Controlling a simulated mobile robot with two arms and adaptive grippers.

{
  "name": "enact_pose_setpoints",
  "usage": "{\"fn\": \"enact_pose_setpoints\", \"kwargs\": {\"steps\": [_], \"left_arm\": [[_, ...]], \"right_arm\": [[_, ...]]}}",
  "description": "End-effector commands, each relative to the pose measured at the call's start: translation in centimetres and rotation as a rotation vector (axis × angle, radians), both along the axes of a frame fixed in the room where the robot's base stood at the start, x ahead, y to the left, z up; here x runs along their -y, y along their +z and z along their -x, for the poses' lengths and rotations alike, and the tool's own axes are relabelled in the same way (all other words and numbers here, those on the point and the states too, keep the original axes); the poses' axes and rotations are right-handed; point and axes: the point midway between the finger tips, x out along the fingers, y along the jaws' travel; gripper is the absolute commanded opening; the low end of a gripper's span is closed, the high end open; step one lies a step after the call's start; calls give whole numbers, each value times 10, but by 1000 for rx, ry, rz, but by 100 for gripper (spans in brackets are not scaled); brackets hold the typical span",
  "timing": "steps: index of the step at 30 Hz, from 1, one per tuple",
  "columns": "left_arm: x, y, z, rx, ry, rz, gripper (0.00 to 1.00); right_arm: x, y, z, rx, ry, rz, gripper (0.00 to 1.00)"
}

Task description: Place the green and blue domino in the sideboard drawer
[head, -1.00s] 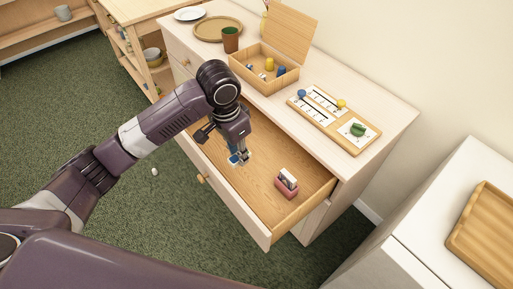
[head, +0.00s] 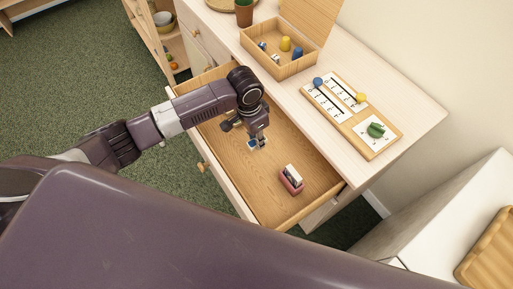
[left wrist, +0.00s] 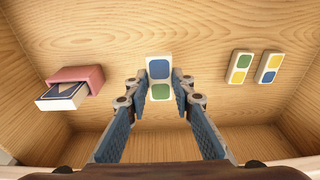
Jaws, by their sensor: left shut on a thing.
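The green and blue domino (left wrist: 159,69) is a white tile with a blue square and a green square. My left gripper (left wrist: 158,95) is shut on it, with a finger on each side. In the head view this gripper (head: 257,142) is over the open sideboard drawer (head: 245,175), and the domino shows only in part below the fingers. I cannot tell if the tile touches the drawer floor. A green and yellow domino (left wrist: 240,68) and a yellow and blue domino (left wrist: 269,68) lie in the drawer to the right. My right gripper is not in view.
A pink sleeve box (head: 291,180) with a card tray sits in the drawer; it also shows in the left wrist view (left wrist: 82,76). On the sideboard top stand an open wooden box (head: 284,66) and a game board (head: 366,132). Drawer floor around the domino is bare.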

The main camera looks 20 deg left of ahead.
Motion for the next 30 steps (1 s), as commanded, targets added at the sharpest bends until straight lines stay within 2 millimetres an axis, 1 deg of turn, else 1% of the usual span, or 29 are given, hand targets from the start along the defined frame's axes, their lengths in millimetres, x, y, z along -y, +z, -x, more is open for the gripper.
{"fn": "enact_pose_setpoints", "kwargs": {"steps": [1, 3, 6, 9, 12, 16, 22, 28, 29, 30], "left_arm": [[0, -10, 1, -4, 0, 0, 3], [0, -20, 1, -2, -1, -1, 3], [0, -27, 0, 1, 0, 1, 3], [0, -37, 0, -1, 1, -1, 3], [1, -54, 1, -2, 0, 0, 3], [0, -68, 1, -1, 0, 0, 3], [0, -71, 0, 1, 0, 1, 3], [0, -74, 0, 1, 0, 1, 3], [0, -73, 0, 1, 0, 1, 24], [0, -73, 0, 1, -1, 1, 29]], "right_arm": [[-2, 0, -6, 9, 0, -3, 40], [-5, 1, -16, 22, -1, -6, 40], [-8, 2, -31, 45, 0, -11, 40], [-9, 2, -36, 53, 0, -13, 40], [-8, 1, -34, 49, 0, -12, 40], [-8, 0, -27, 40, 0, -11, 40], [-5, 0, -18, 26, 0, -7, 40], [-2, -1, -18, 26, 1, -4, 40], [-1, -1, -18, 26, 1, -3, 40], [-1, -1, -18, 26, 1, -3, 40]]}}
